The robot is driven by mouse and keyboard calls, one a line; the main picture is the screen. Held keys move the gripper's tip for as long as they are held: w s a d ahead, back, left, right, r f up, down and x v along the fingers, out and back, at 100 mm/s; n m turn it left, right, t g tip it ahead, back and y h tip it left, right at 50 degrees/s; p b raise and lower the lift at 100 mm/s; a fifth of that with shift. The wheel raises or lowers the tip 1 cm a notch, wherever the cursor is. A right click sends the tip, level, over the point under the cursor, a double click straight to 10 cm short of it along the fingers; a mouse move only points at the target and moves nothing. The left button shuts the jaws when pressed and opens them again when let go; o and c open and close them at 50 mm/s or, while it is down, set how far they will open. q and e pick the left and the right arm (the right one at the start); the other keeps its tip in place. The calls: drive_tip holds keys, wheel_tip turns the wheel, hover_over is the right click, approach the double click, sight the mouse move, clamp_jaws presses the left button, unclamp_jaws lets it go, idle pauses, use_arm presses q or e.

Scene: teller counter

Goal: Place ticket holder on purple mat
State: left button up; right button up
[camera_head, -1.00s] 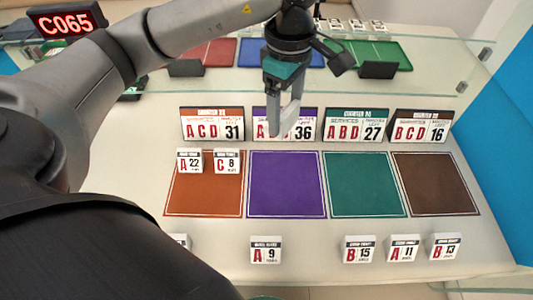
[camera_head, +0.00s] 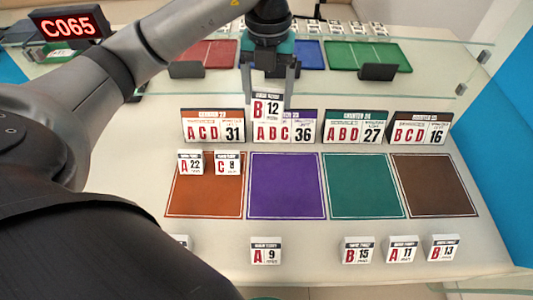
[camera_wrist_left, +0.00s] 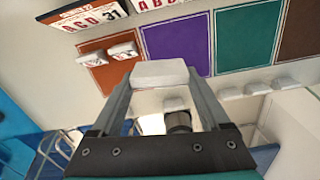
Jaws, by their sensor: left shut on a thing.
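My left gripper (camera_head: 271,84) is shut on a white ticket holder (camera_head: 267,104) marked B 12, held upright in the air in front of the sign reading ABC 36. In the left wrist view the held ticket holder (camera_wrist_left: 159,73) shows as a white block between the two fingers. The purple mat (camera_head: 286,186) lies bare on the counter, nearer than the held ticket holder and below it in the head view. The purple mat also shows in the left wrist view (camera_wrist_left: 177,46). My right gripper is not in view.
Ticket holders A 22 (camera_head: 190,163) and C 8 (camera_head: 228,163) stand on the orange mat (camera_head: 205,195). The teal mat (camera_head: 365,187) and brown mat (camera_head: 435,185) are bare. Several ticket holders, including A 9 (camera_head: 265,250), stand along the near edge. Signs line the mats' far side.

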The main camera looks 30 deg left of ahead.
use_arm(q)
drive_tip(key=shift+a+f+n, duration=0.1)
drive_tip(key=shift+a+n, duration=0.1)
drive_tip(key=shift+n, duration=0.5)
wheel_tip(320, 180, down, 15)
drive_tip(key=b, duration=0.3)
drive_tip(key=shift+f+b, duration=0.3)
drive_tip(key=shift+f, duration=0.5)
wheel_tip(320, 180, down, 3)
drive_tip(key=shift+r+b, duration=0.15)
drive_tip(key=shift+b, duration=0.2)
drive_tip(key=shift+f, duration=0.4)
drive_tip(key=o, duration=1)
drive_tip(key=shift+o, duration=1.2)
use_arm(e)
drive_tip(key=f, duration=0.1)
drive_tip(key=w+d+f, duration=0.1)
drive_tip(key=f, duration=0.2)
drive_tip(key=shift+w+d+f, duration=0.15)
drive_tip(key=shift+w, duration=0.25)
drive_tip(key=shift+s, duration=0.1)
